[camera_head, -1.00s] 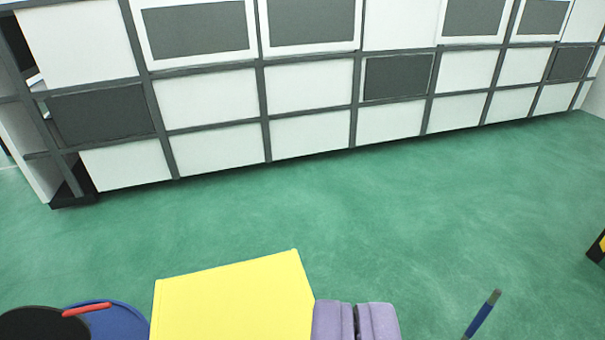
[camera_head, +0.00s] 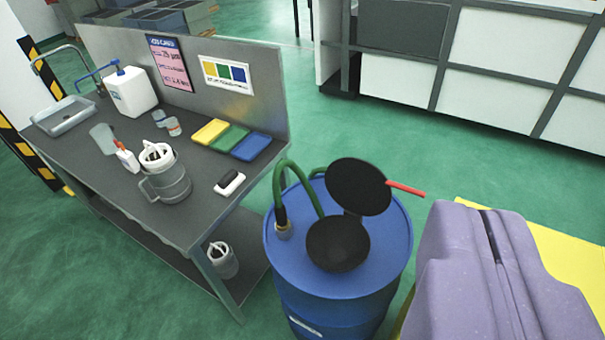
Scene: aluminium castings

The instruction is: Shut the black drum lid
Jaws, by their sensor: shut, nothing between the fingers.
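The blue drum (camera_head: 300,250) stands on the floor at the lower middle. Its round black lid (camera_head: 358,184) is open, tilted up at the far side of a round black funnel-like opening (camera_head: 338,244) on the drum top. A red handle (camera_head: 406,188) sticks out to the right from the lid. My purple gripper (camera_head: 488,222) is in the lower right, right of the drum and apart from the lid in the picture. Its two fingers are together, with only a thin seam between them, and hold nothing.
A green hose (camera_head: 302,178) arches over the drum's left side. A grey workbench (camera_head: 110,180) with jugs, bottles and coloured trays stands close to the left. A yellow surface (camera_head: 565,255) lies behind my gripper. A white-and-grey panelled unit (camera_head: 480,70) stands at the back; green floor lies between.

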